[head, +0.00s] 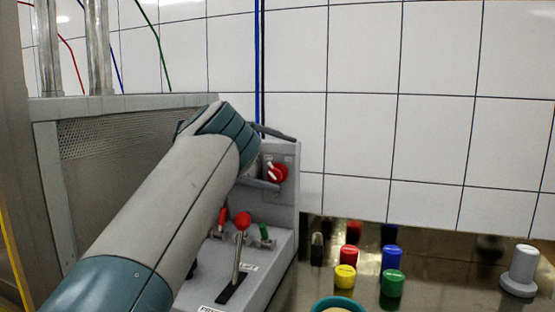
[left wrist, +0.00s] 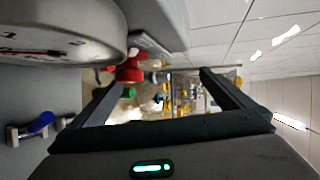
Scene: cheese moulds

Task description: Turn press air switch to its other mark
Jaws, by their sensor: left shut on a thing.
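The press air switch (head: 278,173) is a round red knob with a white pointer on the grey panel's front in the head view. The pointer leans to the upper left; its small marks are too small to read. My left gripper (head: 283,161) is at the knob, with one finger above and one below, partly hidden by my wrist. It is shut on the knob. In the left wrist view, my left gripper (left wrist: 161,78) shows its two fingers apart, with a red knob (left wrist: 130,72) close to one fingertip. My right gripper is not in view.
Below stand a red-ball lever (head: 242,221), a red valve handle (head: 222,216) and a green one (head: 263,231). A gauge (left wrist: 55,30) and a blue-handled valve (left wrist: 40,123) show in the left wrist view. Several coloured capped items, including a yellow one (head: 345,277), stand right.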

